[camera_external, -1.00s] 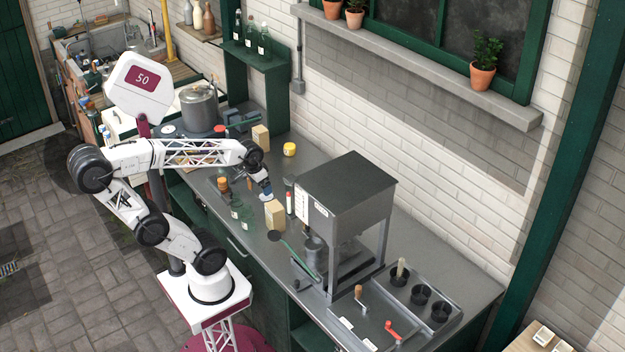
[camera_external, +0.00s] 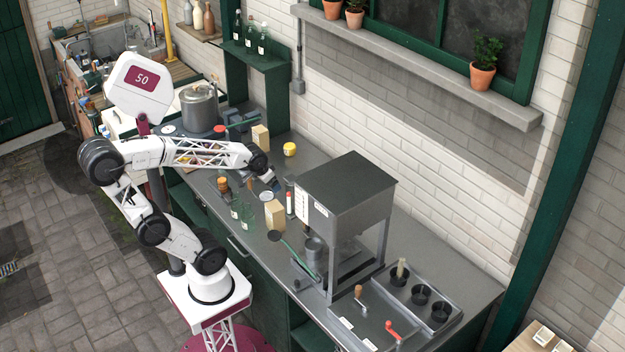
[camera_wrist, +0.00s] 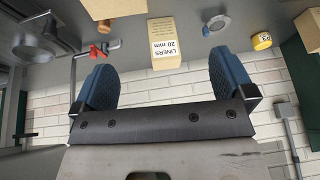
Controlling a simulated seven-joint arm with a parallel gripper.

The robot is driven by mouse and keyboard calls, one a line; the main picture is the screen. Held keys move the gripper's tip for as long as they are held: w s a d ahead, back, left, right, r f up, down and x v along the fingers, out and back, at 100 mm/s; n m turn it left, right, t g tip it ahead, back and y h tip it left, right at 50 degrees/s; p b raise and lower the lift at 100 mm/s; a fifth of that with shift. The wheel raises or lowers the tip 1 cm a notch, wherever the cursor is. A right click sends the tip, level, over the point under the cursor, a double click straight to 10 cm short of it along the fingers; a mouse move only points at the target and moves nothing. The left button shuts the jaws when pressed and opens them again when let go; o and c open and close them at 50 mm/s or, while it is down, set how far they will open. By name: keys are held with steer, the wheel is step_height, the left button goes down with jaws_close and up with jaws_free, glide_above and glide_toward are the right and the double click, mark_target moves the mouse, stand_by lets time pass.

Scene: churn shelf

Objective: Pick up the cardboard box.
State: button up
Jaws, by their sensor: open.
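A tan cardboard box (camera_external: 275,215) stands upright on the grey counter, left of the metal press. In the wrist view, a box labelled "LINERS 20 mm" (camera_wrist: 165,47) lies ahead of the fingertips, roughly centred between them and apart from both. It appears to be the same box. A second tan box (camera_external: 261,137) stands further back by the yellow jar; a large tan box also shows at the right edge of the wrist view (camera_wrist: 309,30). My gripper (camera_wrist: 163,80) is open and empty. In the external view my gripper (camera_external: 275,184) is above the counter, behind the nearer box.
Glass bottles (camera_external: 241,213) stand close left of the nearer box. A yellow jar (camera_external: 290,149) sits near the wall. The counter behind the nearer box is fairly clear.

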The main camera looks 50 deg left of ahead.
steer(key=w+f+t+h, duration=0.1)
steer(key=w+f+t, duration=0.3)
steer(key=w, duration=0.3)
steer(key=w+f+m+t+h, duration=0.1)
steer(key=w+f+t, duration=0.3)
steer(key=w, duration=0.3)
steer(key=shift+a+t, duration=0.3)
steer(key=shift+a, duration=0.05)
steer(key=shift+m, duration=0.3)
steer(key=shift+x, duration=1.35)
steer(key=shift+f, duration=0.1)
steer(key=shift+x, duration=2.55)
